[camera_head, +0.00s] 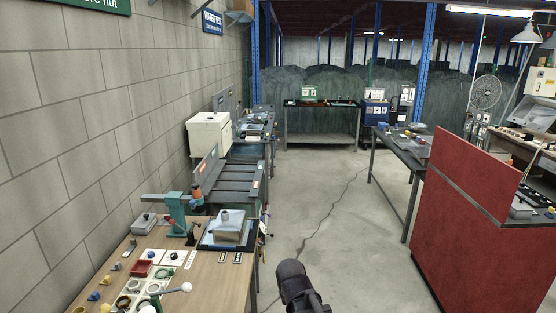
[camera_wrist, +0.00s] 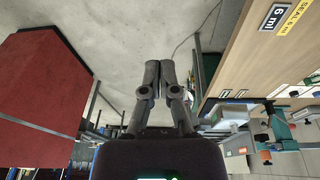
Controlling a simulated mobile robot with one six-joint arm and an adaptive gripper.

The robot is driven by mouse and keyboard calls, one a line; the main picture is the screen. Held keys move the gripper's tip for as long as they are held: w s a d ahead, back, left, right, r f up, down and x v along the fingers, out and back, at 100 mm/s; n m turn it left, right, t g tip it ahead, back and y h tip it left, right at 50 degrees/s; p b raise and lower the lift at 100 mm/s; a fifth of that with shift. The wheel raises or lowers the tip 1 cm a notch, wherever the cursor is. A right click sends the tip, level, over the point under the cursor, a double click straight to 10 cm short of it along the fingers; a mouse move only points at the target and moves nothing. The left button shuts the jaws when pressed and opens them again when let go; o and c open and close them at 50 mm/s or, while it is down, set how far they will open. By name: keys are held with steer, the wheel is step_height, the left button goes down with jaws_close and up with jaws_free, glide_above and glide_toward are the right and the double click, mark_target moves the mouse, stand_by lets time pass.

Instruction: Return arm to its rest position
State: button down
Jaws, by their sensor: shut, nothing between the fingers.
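My gripper (camera_wrist: 160,66) shows in the wrist view with its two dark fingers close together and nothing between them. It hangs over open grey floor, between the red panel and the wooden workbench, touching neither. In the head view a dark part of my arm (camera_head: 300,288) rises from the bottom edge, right of the workbench. The fingertips cannot be made out there.
The wooden workbench (camera_head: 88,283) on the left carries a green press (camera_head: 178,212), a grey block on a dark tray and several small parts. A red panel (camera_head: 462,228) stands on the right.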

steer(key=s+d+f+g+b, duration=0.2)
steer(key=s+d, duration=0.5)
steer(key=d, duration=0.5)
steer(key=shift+d+f+n+y, duration=0.3)
steer(key=shift+f+y, duration=0.1)
steer(key=shift+f, duration=0.2)
stand_by(0.4)
